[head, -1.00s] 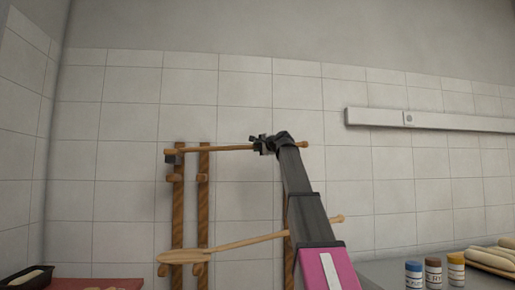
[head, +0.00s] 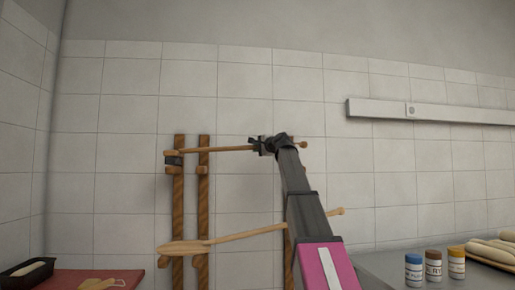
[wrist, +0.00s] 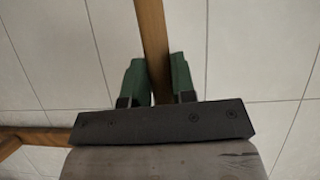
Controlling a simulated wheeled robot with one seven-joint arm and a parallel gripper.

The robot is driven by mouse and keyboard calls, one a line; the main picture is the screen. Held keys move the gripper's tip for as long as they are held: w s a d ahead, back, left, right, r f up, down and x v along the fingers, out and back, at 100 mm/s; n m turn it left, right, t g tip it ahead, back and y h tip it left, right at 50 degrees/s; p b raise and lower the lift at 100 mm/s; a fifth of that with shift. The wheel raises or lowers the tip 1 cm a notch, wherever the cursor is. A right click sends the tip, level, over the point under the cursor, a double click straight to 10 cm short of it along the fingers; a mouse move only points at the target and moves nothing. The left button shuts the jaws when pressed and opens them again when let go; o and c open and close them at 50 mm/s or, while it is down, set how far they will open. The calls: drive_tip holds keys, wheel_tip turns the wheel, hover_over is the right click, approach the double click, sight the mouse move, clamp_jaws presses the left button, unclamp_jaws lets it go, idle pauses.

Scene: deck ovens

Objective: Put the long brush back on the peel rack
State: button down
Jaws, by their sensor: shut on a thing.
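The long brush (head: 222,150) is a thin wooden handle lying nearly level, with a small dark head at its left end. My gripper (head: 260,146) is shut on its handle right of the middle. In the wrist view the handle (wrist: 152,40) runs between the two green fingers of my gripper (wrist: 153,82). The peel rack (head: 204,180) is a set of wooden uprights with pegs against the tiled wall. The brush head is at the left upright, close to the upper pegs; I cannot tell whether it touches them. My arm hides part of the right upright.
A wooden peel (head: 185,247) lies across the lower pegs, its handle passing behind my arm. A counter at right holds several jars (head: 433,266) and loaves (head: 492,252). A dark tin (head: 28,272) and a red-brown board (head: 110,280) are at lower left.

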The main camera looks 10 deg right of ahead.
drive_tip(key=c, duration=0.9)
unclamp_jaws()
drive_tip(key=shift+o, duration=0.2)
drive_tip(key=v, duration=1)
drive_tip(key=shift+s+d, duration=0.2)
drive_tip(key=shift+s, duration=0.2)
